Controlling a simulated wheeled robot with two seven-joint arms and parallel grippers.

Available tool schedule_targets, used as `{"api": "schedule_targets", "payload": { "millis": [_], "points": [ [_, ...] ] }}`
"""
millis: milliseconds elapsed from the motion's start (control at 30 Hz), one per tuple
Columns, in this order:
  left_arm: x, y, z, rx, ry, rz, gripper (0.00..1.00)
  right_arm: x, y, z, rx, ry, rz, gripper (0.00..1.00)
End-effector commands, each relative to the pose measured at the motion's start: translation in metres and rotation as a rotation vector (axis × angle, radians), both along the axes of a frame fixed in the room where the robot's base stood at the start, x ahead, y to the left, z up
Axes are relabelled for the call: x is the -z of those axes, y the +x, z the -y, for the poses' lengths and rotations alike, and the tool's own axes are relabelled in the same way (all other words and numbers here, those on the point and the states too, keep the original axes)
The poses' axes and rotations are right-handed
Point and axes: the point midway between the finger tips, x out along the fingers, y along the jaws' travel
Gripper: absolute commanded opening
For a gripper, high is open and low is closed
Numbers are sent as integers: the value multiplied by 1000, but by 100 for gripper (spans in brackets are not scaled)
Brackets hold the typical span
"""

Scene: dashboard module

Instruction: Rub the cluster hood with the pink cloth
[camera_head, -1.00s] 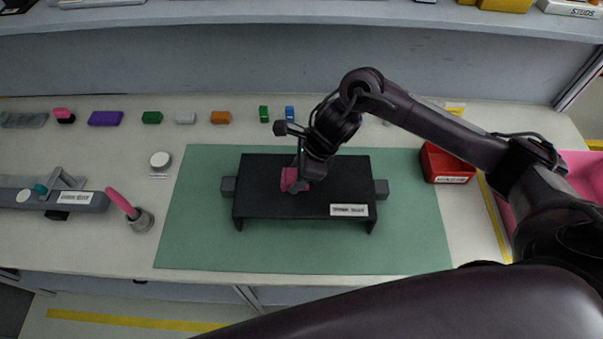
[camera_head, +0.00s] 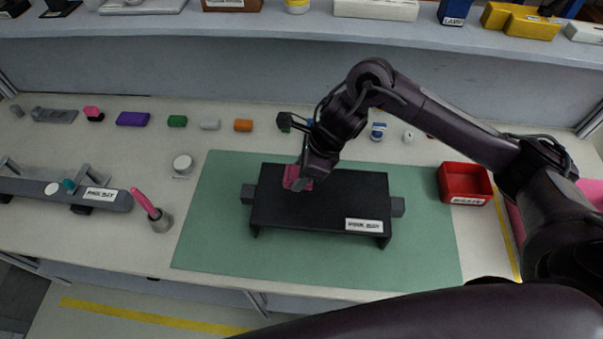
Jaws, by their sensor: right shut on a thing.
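The black hood (camera_head: 318,208), a wide dark block with a white label on its front right, stands on a green mat (camera_head: 230,245) in the middle of the bench. My right gripper (camera_head: 300,183) reaches down from the right and is shut on the pink cloth (camera_head: 291,176). The cloth is at the hood's top, towards its back left part, and seems to touch it. The fingertips are partly hidden by the wrist and the cloth. My left gripper is not in view.
A red bin (camera_head: 465,184) stands right of the mat. A grey cup with a pink-handled tool (camera_head: 152,212) and a grey labelled fixture (camera_head: 60,193) are at the left. Small coloured blocks line the back, below a shelf (camera_head: 300,32). The mat's front is clear.

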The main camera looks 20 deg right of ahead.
Motion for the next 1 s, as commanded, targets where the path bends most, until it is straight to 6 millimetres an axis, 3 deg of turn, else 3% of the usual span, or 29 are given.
{"api": "schedule_targets", "payload": {
  "millis": [267, 1000],
  "points": [
    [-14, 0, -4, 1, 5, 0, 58, -23, 1, 0, 7, -1, 1, 24],
    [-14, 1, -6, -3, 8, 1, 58, -24, 1, -1, 9, 0, 1, 24]
  ]
}}
